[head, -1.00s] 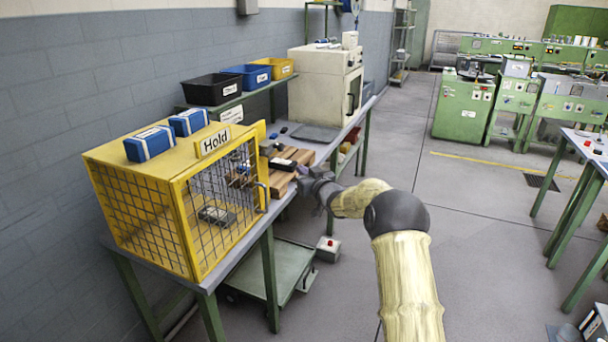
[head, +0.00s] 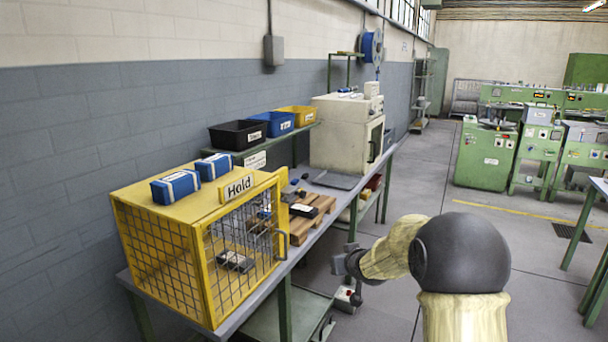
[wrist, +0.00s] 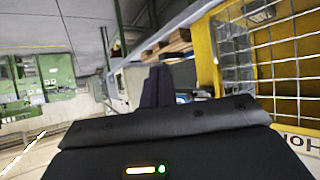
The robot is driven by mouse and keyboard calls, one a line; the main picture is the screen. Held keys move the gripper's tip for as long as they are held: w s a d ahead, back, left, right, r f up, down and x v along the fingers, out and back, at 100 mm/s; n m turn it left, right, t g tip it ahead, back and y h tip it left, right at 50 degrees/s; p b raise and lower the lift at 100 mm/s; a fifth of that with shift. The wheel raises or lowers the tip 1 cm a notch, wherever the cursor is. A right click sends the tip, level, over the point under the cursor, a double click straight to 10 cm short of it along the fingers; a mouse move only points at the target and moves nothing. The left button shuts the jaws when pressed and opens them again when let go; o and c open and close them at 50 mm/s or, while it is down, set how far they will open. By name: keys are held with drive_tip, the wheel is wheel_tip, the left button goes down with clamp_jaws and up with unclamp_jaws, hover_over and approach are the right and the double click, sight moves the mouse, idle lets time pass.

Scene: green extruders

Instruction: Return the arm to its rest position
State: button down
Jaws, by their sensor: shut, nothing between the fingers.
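My gripper (head: 346,268) is at the end of my bent arm, in front of the bench edge and apart from it in the head view. Its fingers are small and partly hidden there. In the wrist view my gripper's fingers (wrist: 157,88) are together with nothing between them. The yellow "Hold" cage (head: 207,249) stands on the bench to the left of my gripper. Its mesh front also shows at the right of the wrist view (wrist: 262,60).
A wooden pallet (head: 316,207) with small items lies on the bench (head: 263,287) beside the cage. A beige oven-like box (head: 338,135) and black, blue and yellow bins (head: 237,134) stand farther back. Green machines (head: 485,155) stand far right. The floor right of the bench is open.

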drive_tip(key=s+d+f+m+g+h, duration=0.1)
drive_tip(key=s+f+g, duration=0.15)
drive_tip(key=s, duration=0.95)
drive_tip(key=s+d+f+m+g, duration=0.1)
drive_tip(key=s+d+f+g, duration=0.15)
drive_tip(key=s, duration=0.85)
drive_tip(key=s+d+f+g+h, duration=0.1)
drive_tip(key=s+g, duration=0.3)
drive_tip(key=s, duration=0.8)
wheel_tip(320, 180, up, 14)
drive_tip(key=p, duration=1.4)
drive_tip(key=shift+w+a, duration=0.15)
drive_tip(key=shift+w, duration=0.05)
drive_tip(key=shift+w+f, duration=0.1)
drive_tip(key=shift+f, duration=0.1)
